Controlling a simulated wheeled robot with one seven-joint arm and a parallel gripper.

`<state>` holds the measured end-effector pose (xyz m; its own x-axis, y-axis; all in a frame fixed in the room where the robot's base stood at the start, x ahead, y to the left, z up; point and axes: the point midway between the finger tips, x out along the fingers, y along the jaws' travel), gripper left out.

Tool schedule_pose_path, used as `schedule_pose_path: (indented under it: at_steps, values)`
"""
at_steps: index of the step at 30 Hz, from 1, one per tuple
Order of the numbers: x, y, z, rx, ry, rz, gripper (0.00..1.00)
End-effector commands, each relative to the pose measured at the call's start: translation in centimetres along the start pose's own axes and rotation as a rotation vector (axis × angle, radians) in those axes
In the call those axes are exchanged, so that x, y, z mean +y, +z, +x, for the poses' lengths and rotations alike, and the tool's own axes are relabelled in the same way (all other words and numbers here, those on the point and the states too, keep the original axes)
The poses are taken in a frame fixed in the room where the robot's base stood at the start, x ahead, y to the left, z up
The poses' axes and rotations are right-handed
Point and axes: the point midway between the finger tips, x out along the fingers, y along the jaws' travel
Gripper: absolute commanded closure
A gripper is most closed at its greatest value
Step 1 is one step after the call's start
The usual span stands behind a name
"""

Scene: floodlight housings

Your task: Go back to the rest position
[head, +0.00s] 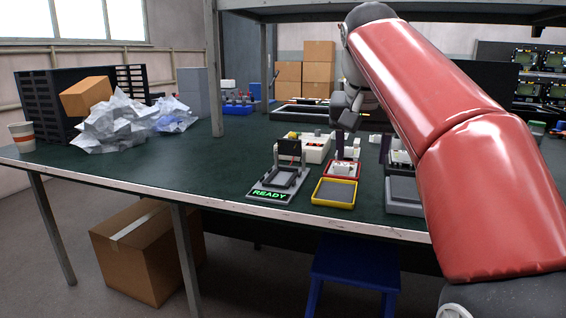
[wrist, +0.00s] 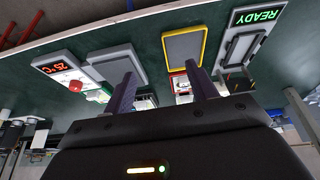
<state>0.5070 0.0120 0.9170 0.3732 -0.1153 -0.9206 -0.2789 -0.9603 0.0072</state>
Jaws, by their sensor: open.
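My gripper (head: 348,145) hangs at the end of my red arm over the green workbench. In the wrist view my gripper (wrist: 160,90) shows two purple fingers set wide apart with nothing between them. In the head view it is just above or behind a red-framed tray (head: 343,170) holding a white part; I cannot tell the exact height. A yellow-rimmed tray (head: 334,192) lies empty in front of it, also in the wrist view (wrist: 184,46). The wrist view shows the READY display (wrist: 258,15) upside down.
A grey tray (head: 402,190) is partly behind my arm. A display reading 25 °C (wrist: 66,68) shows in the wrist view. A white bin (head: 316,150) stands behind the fixture. Crumpled wrapping (head: 115,125) and a paper cup (head: 22,137) are at the left. The bench's middle left is clear.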

Motion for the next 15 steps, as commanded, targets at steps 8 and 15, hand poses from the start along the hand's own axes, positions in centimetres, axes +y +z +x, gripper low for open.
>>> schedule_pose_path:
  at_steps: [8, 15]
  values:
    - [1.2, 3.0, 0.3, 0.009, -0.019, -0.047, 0.43]
    - [3.0, 8.5, 1.9, 0.027, -0.049, -0.110, 0.43]
